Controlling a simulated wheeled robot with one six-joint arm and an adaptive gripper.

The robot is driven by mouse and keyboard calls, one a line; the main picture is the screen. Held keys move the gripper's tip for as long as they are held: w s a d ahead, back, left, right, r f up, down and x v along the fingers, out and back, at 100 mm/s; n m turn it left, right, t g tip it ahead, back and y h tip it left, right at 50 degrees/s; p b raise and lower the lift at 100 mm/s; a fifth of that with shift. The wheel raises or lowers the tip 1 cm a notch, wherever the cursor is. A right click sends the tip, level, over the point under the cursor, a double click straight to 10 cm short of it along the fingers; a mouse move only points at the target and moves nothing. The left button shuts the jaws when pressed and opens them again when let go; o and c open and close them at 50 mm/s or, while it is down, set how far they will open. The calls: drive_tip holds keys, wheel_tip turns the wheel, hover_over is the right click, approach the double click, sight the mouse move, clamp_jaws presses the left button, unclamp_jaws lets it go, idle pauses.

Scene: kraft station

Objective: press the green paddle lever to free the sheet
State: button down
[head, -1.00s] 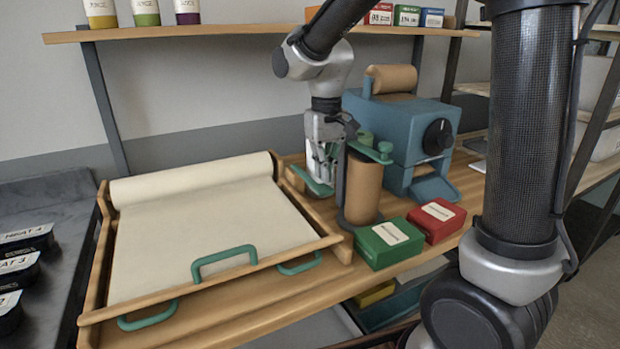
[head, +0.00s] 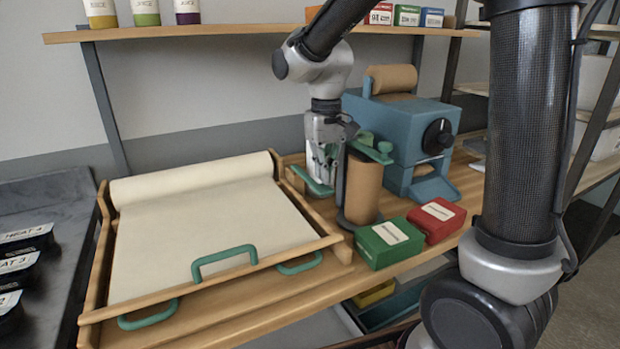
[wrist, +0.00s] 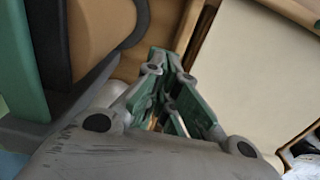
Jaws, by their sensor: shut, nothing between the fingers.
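The green paddle lever (head: 312,185) sits at the right side of the wooden tray (head: 205,290), near its back corner. My gripper (head: 322,178) points down at it with fingers shut and empty. The fingertips look to be at or just over the paddle; whether they touch it I cannot tell. In the wrist view my gripper (wrist: 172,62) shows closed fingers with green pads, which hide what lies below. The cream sheet (head: 205,235) lies flat in the tray, with its rolled end at the back. It also shows in the wrist view (wrist: 250,70).
A brown paper roll (head: 362,190) on a dark stand with a green top arm (head: 370,151) stands close right of my gripper. A blue machine (head: 410,130) is behind it. Green (head: 389,243) and red (head: 437,220) boxes sit at the front right. A shelf (head: 240,31) runs above.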

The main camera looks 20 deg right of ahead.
sight(324, 188)
drive_tip(key=shift+f, duration=0.25)
idle(0.3)
drive_tip(key=shift+f, duration=3.1)
drive_tip(key=shift+r, duration=5.5)
